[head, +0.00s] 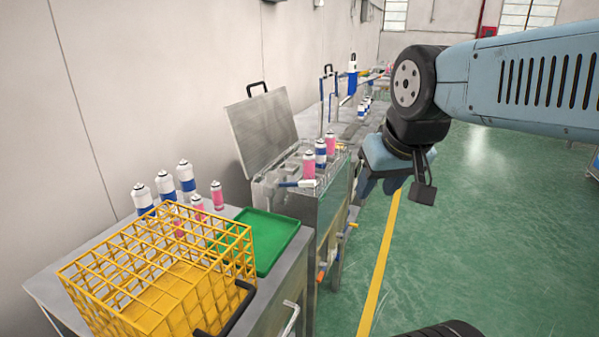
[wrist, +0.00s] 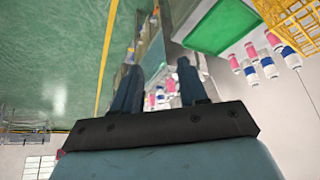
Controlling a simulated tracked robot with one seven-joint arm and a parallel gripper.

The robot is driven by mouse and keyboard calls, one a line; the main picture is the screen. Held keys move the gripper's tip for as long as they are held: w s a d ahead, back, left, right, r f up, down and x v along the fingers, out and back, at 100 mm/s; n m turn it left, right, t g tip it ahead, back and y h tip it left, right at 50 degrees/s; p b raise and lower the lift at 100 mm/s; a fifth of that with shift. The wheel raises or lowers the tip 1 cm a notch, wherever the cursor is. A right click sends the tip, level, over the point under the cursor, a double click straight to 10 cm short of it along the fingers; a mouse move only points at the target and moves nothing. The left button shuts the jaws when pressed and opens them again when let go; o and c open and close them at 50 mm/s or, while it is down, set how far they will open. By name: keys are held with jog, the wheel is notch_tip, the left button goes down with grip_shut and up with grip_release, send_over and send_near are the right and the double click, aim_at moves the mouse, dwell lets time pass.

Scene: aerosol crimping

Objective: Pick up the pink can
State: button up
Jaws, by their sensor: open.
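Several pink cans show in the head view. One pink can (head: 309,166) and another (head: 331,144) stand upright on the steel machine, with a white-and-blue can between them. A smaller pink can (head: 217,196) stands on the near bench behind the yellow basket, with others partly hidden by its wires. Which one is meant, I cannot tell. My gripper (head: 379,184) is open and empty, in the air to the right of the machine and apart from every can. In the wrist view its fingers (wrist: 158,66) are spread, with pink cans (wrist: 170,85) seen beyond them.
The yellow wire basket (head: 100,270) and green tray (head: 275,232) sit on the near bench. White-and-blue cans (head: 165,186) stand behind the basket. The machine's raised lid (head: 262,128) is at its back left. Green floor (head: 470,230) is open at right.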

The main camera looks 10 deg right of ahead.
aim_at(313, 164)
jog(key=shift+o, duration=0.2)
jog(key=shift+o, duration=0.9)
jog(key=shift+w+d, duration=0.1)
jog(key=shift+w, duration=0.05)
jog(key=o, duration=0.4)
jog(key=w+d, duration=0.1)
jog(key=w, duration=0.3)
jog(key=w+d+f+t, duration=0.1)
jog(key=w, duration=0.3)
jog(key=w+d+t+h, duration=0.1)
jog(key=w+d, duration=0.1)
jog(key=w, duration=0.2)
jog(key=shift+f, duration=0.35)
jog(key=w+d+f+n+t+y, duration=0.1)
jog(key=w+f+t, duration=0.3)
jog(key=w, duration=0.6)
jog(key=w+d+f+n+t+y, duration=0.15)
jog(key=w+f, duration=0.35)
jog(key=w, duration=0.5)
notch_tip(313, 164, down, 8)
jog(key=w+n+t+y, duration=0.2)
jog(key=t+y, duration=0.2)
jog(key=y, duration=0.1)
jog(key=shift+m, duration=0.25)
jog(key=x, duration=0.7)
jog(key=shift+w+a+f, duration=0.1)
jog(key=shift+w+a, duration=0.15)
jog(key=shift+a, duration=0.2)
jog(key=shift+x, duration=2.95)
